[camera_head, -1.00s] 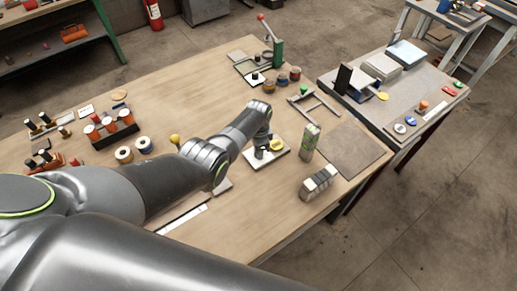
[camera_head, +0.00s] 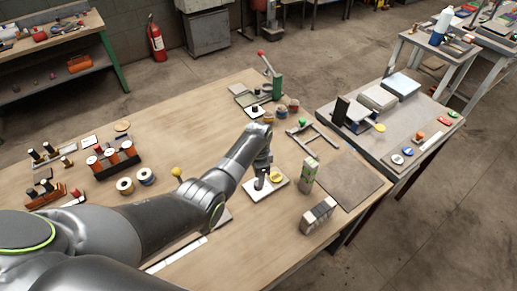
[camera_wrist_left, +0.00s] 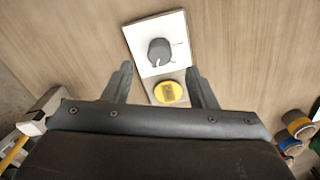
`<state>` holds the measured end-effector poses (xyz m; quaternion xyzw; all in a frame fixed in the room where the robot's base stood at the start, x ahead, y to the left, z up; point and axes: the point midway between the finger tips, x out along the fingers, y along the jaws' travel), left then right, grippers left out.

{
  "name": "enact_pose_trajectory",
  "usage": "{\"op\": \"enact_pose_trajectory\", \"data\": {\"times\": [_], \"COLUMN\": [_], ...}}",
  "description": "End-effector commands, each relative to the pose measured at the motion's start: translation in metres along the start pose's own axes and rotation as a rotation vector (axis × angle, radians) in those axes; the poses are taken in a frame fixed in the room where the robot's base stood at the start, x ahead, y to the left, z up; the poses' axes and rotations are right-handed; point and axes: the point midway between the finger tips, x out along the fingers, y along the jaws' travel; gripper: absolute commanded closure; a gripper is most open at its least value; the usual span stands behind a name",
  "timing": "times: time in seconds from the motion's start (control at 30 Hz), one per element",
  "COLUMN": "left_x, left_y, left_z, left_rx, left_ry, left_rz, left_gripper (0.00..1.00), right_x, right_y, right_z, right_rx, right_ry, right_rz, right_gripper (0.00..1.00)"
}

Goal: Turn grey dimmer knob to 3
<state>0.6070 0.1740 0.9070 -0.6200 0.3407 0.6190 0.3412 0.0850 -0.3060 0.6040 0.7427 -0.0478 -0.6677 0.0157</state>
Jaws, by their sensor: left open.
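The grey dimmer knob (camera_wrist_left: 160,52) is round and dark, on a white plate (camera_wrist_left: 146,30) in the left wrist view. It carries a pale mark, and thin marks show on the plate around it. A yellow disc (camera_wrist_left: 168,92) sits on a greyer part on the gripper side of the knob. My left gripper (camera_wrist_left: 158,70) is open, its fingers apart on either side of the disc, with the knob just beyond the tips. In the head view my left gripper (camera_head: 262,182) is over the white plate (camera_head: 252,192) and hides the knob. The right gripper is out of view.
A grey frame (camera_head: 314,141) and a green lever press (camera_head: 275,88) are farther back. Spools (camera_head: 125,186) lie left. The back middle of the table is clear.

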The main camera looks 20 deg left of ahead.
Motion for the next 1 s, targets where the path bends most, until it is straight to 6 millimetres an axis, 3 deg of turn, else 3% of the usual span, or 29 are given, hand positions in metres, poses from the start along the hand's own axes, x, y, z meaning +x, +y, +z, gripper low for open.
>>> {"op": "enact_pose_trajectory", "data": {"times": [0.6,0.8,1.0], "left_x": [-0.100,-0.117,-0.119], "left_y": [-0.001,0.000,0.000], "left_z": [-0.001,0.000,0.000], "left_rx": [0.000,0.000,0.000], "left_ry": [0.002,0.001,0.000], "left_rz": [-0.003,-0.001,0.000], "left_gripper": [0.48,0.48,0.48], "right_x": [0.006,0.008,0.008], "right_y": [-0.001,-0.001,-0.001], "right_z": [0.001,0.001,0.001], "right_rx": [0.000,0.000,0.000], "right_ry": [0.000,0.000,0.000], "right_rz": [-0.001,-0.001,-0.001], "right_gripper": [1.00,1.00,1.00]}}
